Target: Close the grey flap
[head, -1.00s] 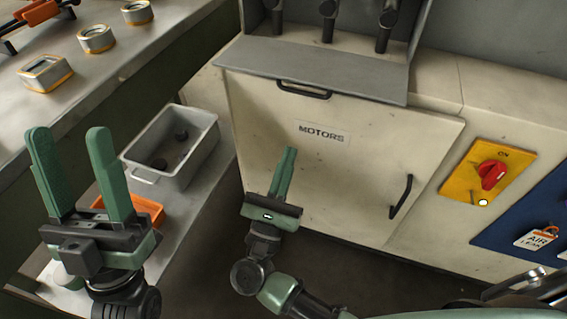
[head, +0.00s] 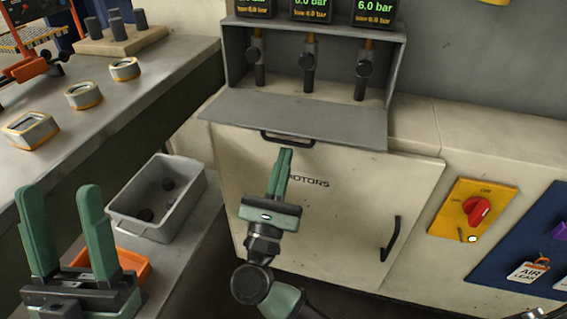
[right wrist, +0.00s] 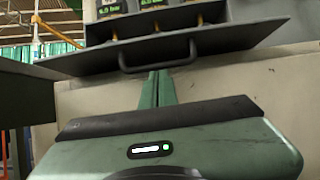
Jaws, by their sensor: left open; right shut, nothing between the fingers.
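The grey flap (head: 330,122) is open and sticks out from the lower edge of a grey box with three valves. Its dark handle (head: 287,141) is on the front edge. In the right wrist view, the flap (right wrist: 220,38) shows nearly edge-on, with the handle (right wrist: 158,62) hanging below it. My right gripper (head: 286,152) is shut and empty, with its fingertips just below the handle. In the right wrist view, its fingers (right wrist: 157,75) reach up close to the handle; I cannot tell if they touch. My left gripper (head: 65,190) is open and empty, at the lower left, away from the flap.
Below the flap is a cream MOTORS door (head: 340,195) with a dark handle (head: 390,240). A yellow panel with a red switch (head: 476,211) is to the right. A grey bin (head: 192,208) and an orange tray (head: 135,264) are near my left gripper. A workbench (head: 110,95) runs along the left.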

